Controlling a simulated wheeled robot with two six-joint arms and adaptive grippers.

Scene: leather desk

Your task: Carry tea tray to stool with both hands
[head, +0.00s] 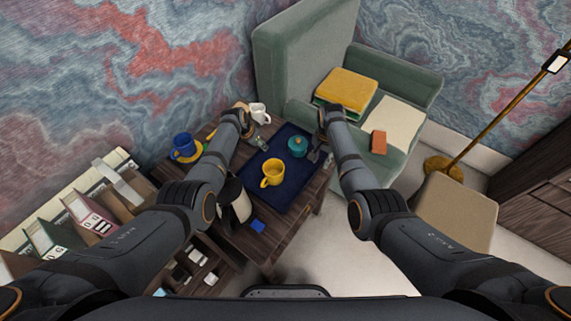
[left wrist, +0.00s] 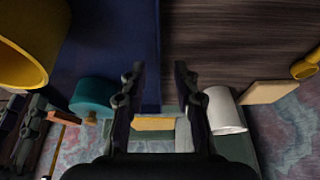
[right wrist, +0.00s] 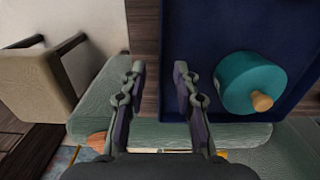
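The dark blue tea tray (head: 290,185) lies on a dark wooden table, with a yellow mug (head: 272,172) and a teal lidded pot (head: 297,146) on it. My left gripper (head: 261,144) is at the tray's left edge. In the left wrist view its fingers (left wrist: 160,75) are apart, one on each side of the edge line. My right gripper (head: 318,156) is at the right edge; its fingers (right wrist: 161,75) are also apart, either side of the edge line. Finger contact cannot be told. A beige stool (head: 455,208) stands right of the table, partly behind my right arm.
A blue mug on a yellow saucer (head: 185,148), a white cup (head: 258,112) and a pot (head: 233,200) stand left of the tray. A green armchair (head: 295,55) is behind. A floor lamp (head: 500,110) stands right. Pale floor shows between table and stool.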

